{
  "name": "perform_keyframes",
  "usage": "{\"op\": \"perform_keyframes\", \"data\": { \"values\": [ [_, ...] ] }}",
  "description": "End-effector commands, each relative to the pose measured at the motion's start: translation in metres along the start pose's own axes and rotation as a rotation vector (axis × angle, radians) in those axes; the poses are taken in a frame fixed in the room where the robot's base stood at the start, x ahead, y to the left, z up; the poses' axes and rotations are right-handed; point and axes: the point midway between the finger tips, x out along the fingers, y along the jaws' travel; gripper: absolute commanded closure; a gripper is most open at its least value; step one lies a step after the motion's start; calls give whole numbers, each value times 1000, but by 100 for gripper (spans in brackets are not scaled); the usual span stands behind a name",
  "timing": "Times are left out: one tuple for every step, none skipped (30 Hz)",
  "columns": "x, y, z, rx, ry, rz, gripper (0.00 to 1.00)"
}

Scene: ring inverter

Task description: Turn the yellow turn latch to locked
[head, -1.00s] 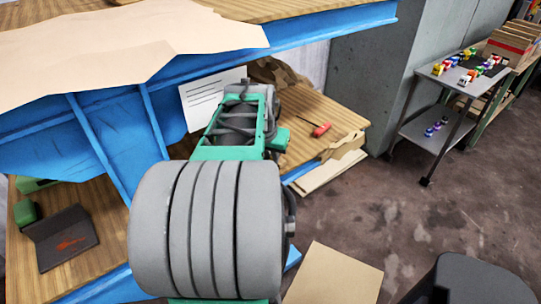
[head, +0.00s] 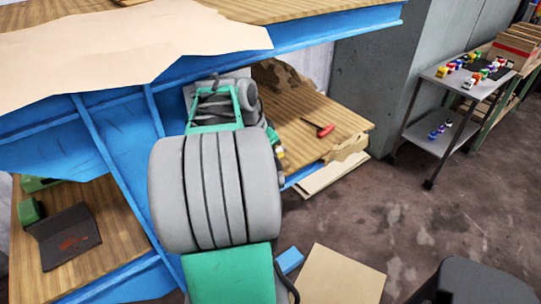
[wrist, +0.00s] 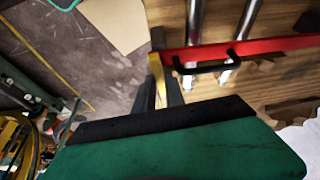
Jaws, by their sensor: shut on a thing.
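The yellow turn latch (wrist: 156,75) shows in the wrist view as a narrow upright yellow piece at the upper middle. My gripper (wrist: 159,88) has its two dark fingers closed on either side of it, shut on it. Part of the latch is hidden by the fingers. In the head view my arm covers the gripper; a small yellow patch shows at the arm's right edge, and I cannot tell if it is the latch. I cannot read the latch's locked or unlocked marking.
A red bar (wrist: 245,52) with a black handle (wrist: 205,68) lies right of my fingers in the wrist view, near wooden surfaces. In the head view a red-handled tool (head: 325,131) lies on the wooden shelf under the blue bench frame (head: 310,38).

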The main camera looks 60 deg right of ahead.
Motion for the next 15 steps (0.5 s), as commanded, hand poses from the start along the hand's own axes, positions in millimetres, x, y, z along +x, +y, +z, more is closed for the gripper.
{"op": "perform_keyframes", "data": {
  "values": [
    [-1, -1, 0, -3, 1, -4, 100],
    [-1, -1, 0, -4, 1, -4, 100],
    [-1, -1, 0, -4, 1, -5, 84],
    [-1, -1, 0, -4, 1, -5, 82],
    [-1, -1, 0, -4, 1, -5, 79],
    [-1, -1, 0, -4, 1, -4, 76],
    [-1, -1, 0, -4, 1, -4, 73],
    [-1, -1, 0, -3, 0, -4, 71],
    [0, -1, 0, -3, 0, -3, 68],
    [0, 0, 0, -3, 0, -3, 65],
    [0, 0, 0, -3, 0, -3, 64],
    [0, 0, -1, -3, 1, -3, 64],
    [0, 0, -1, -3, 1, -3, 64],
    [0, -1, -1, -3, 1, -3, 64],
    [0, -1, -1, -3, 1, -4, 64]
  ]
}}
